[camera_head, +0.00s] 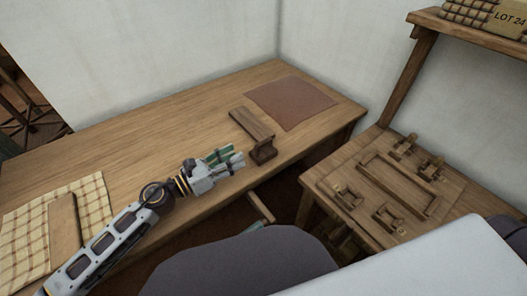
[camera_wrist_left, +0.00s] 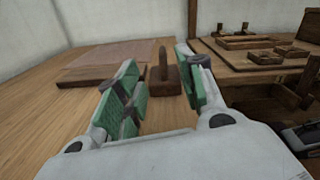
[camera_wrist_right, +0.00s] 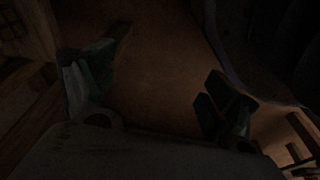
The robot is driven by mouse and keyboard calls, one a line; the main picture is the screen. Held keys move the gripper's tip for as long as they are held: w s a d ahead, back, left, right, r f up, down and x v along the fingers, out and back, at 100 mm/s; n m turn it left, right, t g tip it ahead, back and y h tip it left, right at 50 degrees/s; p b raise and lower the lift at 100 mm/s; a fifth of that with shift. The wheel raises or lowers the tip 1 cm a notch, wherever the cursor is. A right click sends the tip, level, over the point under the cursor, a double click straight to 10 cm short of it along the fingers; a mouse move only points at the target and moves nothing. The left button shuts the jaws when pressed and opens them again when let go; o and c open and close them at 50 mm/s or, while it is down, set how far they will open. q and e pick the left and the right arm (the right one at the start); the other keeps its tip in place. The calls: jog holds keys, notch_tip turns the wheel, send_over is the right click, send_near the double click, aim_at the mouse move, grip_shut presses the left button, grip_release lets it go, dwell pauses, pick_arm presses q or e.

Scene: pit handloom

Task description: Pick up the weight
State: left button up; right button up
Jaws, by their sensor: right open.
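The weight looks like a small dark brown block (camera_head: 262,151) with an upright handle, standing on the wooden table near its front edge. In the left wrist view the block (camera_wrist_left: 163,85) shows between and beyond the fingertips. My left gripper (camera_head: 232,157) is open and empty, just left of the block in the head view, with its green-padded fingers pointing at it. I see no contact. My right gripper (camera_wrist_right: 155,95) is open and empty in a dark view over a brown surface. It is not clearly visible in the head view.
A wooden board (camera_head: 250,122) lies right behind the block, and a reddish-brown mat (camera_head: 293,103) lies farther back. A checked cloth (camera_head: 25,232) is at the table's left. A lower side table (camera_head: 330,178) with several wooden fittings stands at the right. The table's middle is clear.

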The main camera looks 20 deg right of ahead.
aim_at(258, 144)
pick_arm(q)
jog(key=x, duration=0.5)
jog(key=shift+d+p, duration=0.1)
jog(key=shift+p, duration=0.2)
jog(key=shift+w+d, duration=0.2)
jog(key=shift+d, duration=0.45)
pick_arm(e)
jog(key=shift+s+d+f, duration=0.3)
jog(key=shift+f, duration=0.3)
jog(key=shift+s+d+f, duration=0.25)
jog(key=shift+d+f, duration=0.05)
jog(key=shift+f, duration=0.3)
jog(key=shift+w+r, duration=0.1)
jog(key=shift+w, duration=0.05)
pick_arm(q)
jog(key=shift+w+d, duration=0.2)
jog(key=shift+d, duration=0.2)
jog(key=shift+f+x, duration=0.25)
jog(key=shift+x, duration=1.9)
jog(key=shift+s, duration=0.1)
jog(key=shift+c, duration=0.4)
